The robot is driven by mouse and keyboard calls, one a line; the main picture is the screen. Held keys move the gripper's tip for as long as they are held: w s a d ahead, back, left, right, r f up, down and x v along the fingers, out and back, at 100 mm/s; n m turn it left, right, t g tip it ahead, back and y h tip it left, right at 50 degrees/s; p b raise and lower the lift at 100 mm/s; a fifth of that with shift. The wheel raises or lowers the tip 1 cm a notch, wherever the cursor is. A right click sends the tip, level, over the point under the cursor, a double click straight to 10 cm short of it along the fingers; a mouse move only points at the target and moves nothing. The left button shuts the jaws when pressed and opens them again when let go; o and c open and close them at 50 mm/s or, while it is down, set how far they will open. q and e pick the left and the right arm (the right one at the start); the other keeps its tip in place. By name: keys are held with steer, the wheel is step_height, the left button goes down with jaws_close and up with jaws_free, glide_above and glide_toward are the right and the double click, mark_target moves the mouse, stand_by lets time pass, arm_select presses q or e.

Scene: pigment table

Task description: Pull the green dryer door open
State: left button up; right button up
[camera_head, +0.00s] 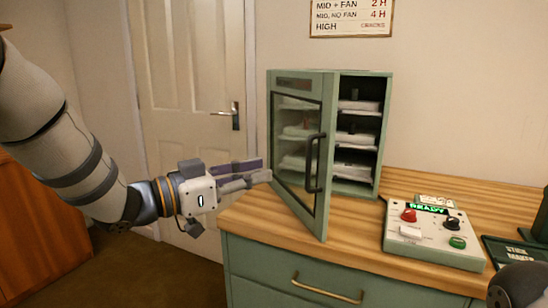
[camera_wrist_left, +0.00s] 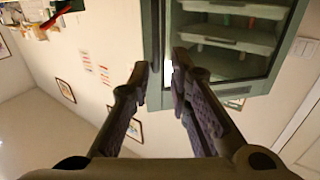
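The green dryer (camera_head: 384,130) stands on the wooden counter, and shelves with white trays show inside. Its green glass door (camera_head: 325,215) stands partly open, hinged at the left, its free edge swung out toward me. A black bar handle (camera_head: 315,165) is on the door near that free edge. My left gripper (camera_head: 262,172) is left of the door, fingertips overlapping the door's left frame in the picture; I cannot tell if they touch. In the left wrist view its fingers (camera_wrist_left: 160,75) are apart, with the door (camera_wrist_left: 152,40) edge-on behind the gap. My right gripper is not visible.
A control box (camera_head: 430,235) with a lit READY display and knobs sits right of the dryer. A green STICK MAKER device (camera_head: 515,252) is at the far right. Drawers (camera_head: 300,262) are below the counter. A white room door (camera_head: 190,80) is behind; floor at left is free.

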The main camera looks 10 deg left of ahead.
mark_target(307, 165)
arm_select(q)
steer(key=x, duration=0.7)
steer(key=b+x, duration=0.1)
steer(key=x, duration=0.3)
steer(key=shift+s+d+f, duration=0.15)
steer(key=shift+d+f, duration=0.1)
steer(key=shift+d, duration=0.2)
steer(key=shift+w+d+r, duration=0.15)
steer(key=shift+w+d, duration=0.15)
steer(key=shift+d, duration=0.1)
jaws_close()
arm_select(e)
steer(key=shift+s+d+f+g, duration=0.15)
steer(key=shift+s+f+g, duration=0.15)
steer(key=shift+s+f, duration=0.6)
